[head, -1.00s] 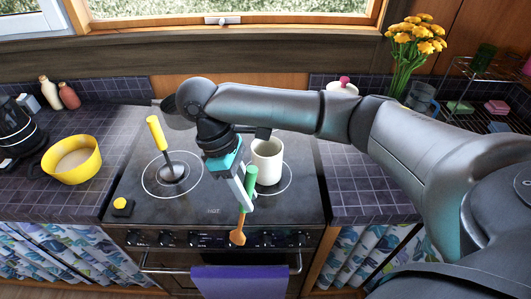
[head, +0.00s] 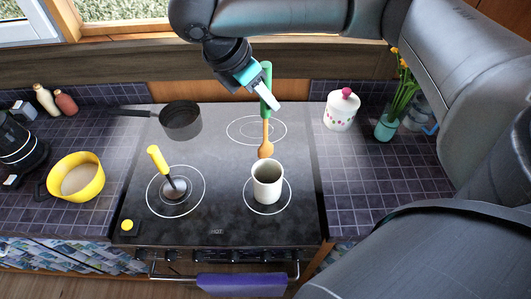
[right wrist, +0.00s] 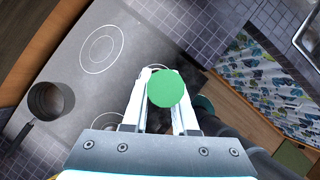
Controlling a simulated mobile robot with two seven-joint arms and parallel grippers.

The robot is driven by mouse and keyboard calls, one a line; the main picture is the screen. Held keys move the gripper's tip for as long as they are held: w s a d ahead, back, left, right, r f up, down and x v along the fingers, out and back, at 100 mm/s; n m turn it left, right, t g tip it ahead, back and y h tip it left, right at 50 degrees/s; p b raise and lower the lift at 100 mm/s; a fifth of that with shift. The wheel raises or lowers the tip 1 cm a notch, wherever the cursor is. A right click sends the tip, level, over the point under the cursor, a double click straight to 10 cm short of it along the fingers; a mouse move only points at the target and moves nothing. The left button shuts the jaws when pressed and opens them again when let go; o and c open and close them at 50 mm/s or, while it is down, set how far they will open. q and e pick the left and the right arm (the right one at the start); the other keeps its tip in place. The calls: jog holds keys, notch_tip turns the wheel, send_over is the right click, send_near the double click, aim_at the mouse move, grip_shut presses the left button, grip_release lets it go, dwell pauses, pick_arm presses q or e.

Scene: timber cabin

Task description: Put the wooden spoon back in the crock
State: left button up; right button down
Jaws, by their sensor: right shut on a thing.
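The wooden spoon has a green handle (head: 266,82) and a brown wooden head (head: 266,150). My right gripper (head: 266,97) is shut on the handle, and the spoon hangs nearly upright, head down. The crock, a plain off-white cylinder (head: 268,186), stands upright on the front right burner with its open mouth up. In the head view the spoon's head appears just above the crock's back rim; I cannot tell its exact distance from the rim. In the right wrist view the round end of the green handle (right wrist: 168,89) shows between the fingers and hides what is below. My left gripper is not in view.
A dark saucepan (head: 181,121) is at the back left of the stove (head: 222,215). A yellow bowl (head: 77,180) is on the left counter. A lidded jar (head: 341,112) and flower vase (head: 386,128) stand at right.

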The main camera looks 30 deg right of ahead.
jog(key=b, duration=0.2)
send_over(265, 141)
notch_tip(265, 141, down, 6)
jog(key=shift+d+f, duration=0.1)
jog(key=shift+f, duration=0.05)
notch_tip(265, 141, down, 6)
jog(key=shift+f, duration=0.15)
jog(key=shift+w+f, duration=0.1)
jog(key=shift+f, duration=2.35)
jog(key=c, duration=0.7)
grip_release()
jog(key=shift+f, duration=0.1)
